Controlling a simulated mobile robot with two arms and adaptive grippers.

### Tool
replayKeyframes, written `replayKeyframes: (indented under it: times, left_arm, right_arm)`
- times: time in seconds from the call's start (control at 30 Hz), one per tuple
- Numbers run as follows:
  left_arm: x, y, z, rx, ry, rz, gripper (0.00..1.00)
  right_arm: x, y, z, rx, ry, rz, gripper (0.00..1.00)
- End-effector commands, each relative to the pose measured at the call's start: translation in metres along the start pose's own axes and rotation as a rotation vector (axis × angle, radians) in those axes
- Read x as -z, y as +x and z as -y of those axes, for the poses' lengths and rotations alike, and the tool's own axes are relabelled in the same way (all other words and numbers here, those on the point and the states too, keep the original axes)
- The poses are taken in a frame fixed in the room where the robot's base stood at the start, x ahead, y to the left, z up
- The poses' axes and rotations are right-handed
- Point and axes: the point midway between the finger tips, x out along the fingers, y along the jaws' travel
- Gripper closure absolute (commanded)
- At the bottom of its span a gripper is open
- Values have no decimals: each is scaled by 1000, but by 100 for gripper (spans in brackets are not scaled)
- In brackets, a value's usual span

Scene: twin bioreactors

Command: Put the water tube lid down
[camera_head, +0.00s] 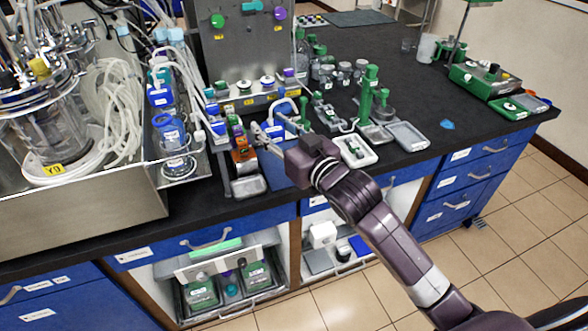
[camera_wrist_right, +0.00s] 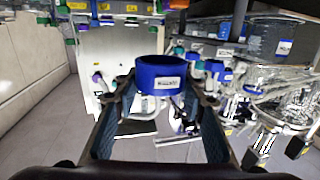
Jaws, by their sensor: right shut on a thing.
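My right gripper (camera_head: 262,133) reaches over the bench edge from the lower right in the head view. In the right wrist view the right gripper (camera_wrist_right: 161,92) is shut on a blue round lid (camera_wrist_right: 160,76) with a white label, held between the two fingertips. The label is too small to read. In the head view I cannot make out the held lid clearly among the crowded items. I cannot tell which vessel is the water tube. My left gripper is not in view.
An orange-labelled item (camera_head: 243,160) stands by the gripper, with a grey tray (camera_head: 248,186) in front. Blue-capped bottles (camera_head: 172,138) stand left, beside the bioreactor's steel tray (camera_head: 80,215). A grey panel (camera_head: 246,50) rises behind. The black bench (camera_head: 450,130) has free room at right.

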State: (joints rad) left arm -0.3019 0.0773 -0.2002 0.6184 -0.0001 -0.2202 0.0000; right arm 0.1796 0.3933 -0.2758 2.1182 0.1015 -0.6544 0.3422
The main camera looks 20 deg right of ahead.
Motion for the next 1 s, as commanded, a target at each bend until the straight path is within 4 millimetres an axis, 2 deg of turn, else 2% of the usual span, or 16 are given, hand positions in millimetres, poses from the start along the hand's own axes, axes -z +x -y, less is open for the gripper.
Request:
replayKeyframes:
  times: [0.03, 0.13, 0.3, 0.37, 0.47, 0.8, 1.0]
  left_arm:
    - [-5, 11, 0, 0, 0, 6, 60]
    - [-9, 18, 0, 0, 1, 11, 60]
    - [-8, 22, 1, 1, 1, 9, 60]
    - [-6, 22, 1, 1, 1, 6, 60]
    - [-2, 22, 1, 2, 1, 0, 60]
    - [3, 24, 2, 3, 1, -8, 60]
    - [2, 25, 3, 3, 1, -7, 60]
  right_arm:
    - [2, 12, -12, -4, -7, -5, 81]
    - [12, 26, -28, -12, -3, -5, 81]
    - [21, 37, -44, -24, 2, -1, 81]
    - [18, 38, -46, -25, 4, 1, 81]
    - [0, 40, -47, -26, 6, 5, 81]
    - [-90, 44, -47, -27, 6, 4, 81]
    - [-125, 46, -46, -26, 6, 0, 81]
